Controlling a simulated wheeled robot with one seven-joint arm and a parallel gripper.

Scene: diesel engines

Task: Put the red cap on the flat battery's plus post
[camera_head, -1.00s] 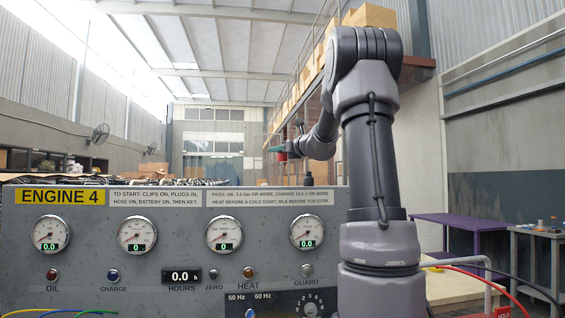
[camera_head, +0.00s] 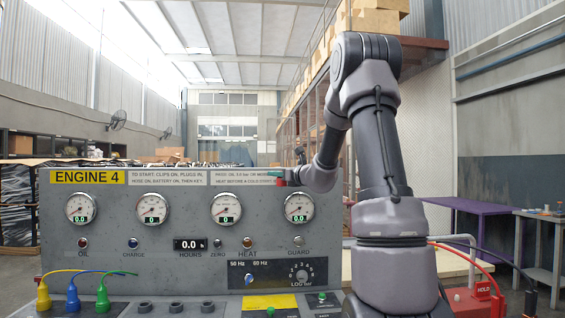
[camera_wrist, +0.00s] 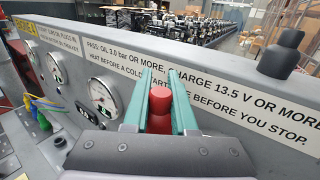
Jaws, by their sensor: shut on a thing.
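The red cap (camera_wrist: 160,99) is between the two teal fingers of my gripper (camera_wrist: 160,88) in the wrist view. The fingers are shut on it and it is clear of other things there. In the head view my gripper (camera_head: 277,174) is small, at the upper edge of the engine panel, with a bit of red (camera_head: 281,182) at its tip. The flat battery and its plus post are not seen in either view.
The grey engine panel (camera_head: 140,245) with gauges and labels fills the front. Yellow, blue and green plugs (camera_head: 73,298) stand at its lower left. A purple table (camera_head: 478,206) stands behind.

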